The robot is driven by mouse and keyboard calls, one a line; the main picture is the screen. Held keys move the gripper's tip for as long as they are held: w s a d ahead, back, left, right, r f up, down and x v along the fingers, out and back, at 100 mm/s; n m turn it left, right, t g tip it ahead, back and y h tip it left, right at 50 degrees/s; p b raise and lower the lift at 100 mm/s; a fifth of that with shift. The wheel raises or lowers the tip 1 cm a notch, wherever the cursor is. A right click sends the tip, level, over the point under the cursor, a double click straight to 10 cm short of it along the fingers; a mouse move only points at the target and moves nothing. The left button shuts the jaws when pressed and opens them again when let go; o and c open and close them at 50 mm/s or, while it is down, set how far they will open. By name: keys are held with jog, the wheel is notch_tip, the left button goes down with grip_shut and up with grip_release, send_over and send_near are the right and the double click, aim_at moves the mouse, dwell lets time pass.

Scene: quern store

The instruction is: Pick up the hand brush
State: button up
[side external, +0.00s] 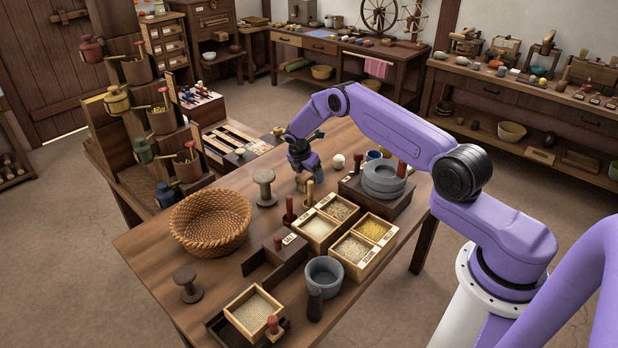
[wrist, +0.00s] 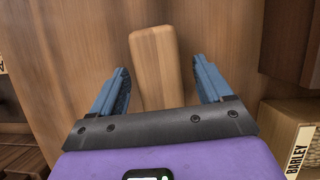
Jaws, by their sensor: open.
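A pale wooden block-shaped piece, which looks like the hand brush (wrist: 155,60), lies between my fingers in the wrist view. Its near end reaches toward the gripper's palm, and no bristles show from above. My gripper (wrist: 161,78) is open, with one blue finger on each side of the piece and gaps between. In the side view my gripper (side external: 309,172) points down over the far part of the wooden table (side external: 150,240). A small pale brush-like thing (side external: 301,184) shows just under it, partly hidden by the fingers.
Grain boxes (side external: 349,248) stand close by; one labelled BARLEY (wrist: 299,140) is at right in the wrist view. A quern stone (side external: 384,180) sits on a dark block. A wooden spool (side external: 265,188) and wicker basket (side external: 210,222) stand to the left.

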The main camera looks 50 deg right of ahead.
jog(key=c, duration=1.1)
jog(key=shift+r, duration=0.45)
jog(key=r, duration=0.3)
jog(key=shift+s+r, duration=0.2)
jog(key=s+a+r, duration=0.1)
jog(key=s+r, duration=0.2)
jog(key=s, duration=0.1)
jog(key=s+a+r, duration=0.1)
jog(key=s+r, duration=0.2)
jog(key=s, duration=0.1)
jog(key=s+a+r, duration=0.2)
jog(key=s+r, duration=0.1)
jog(key=s, duration=0.2)
jog(key=shift+r, duration=0.1)
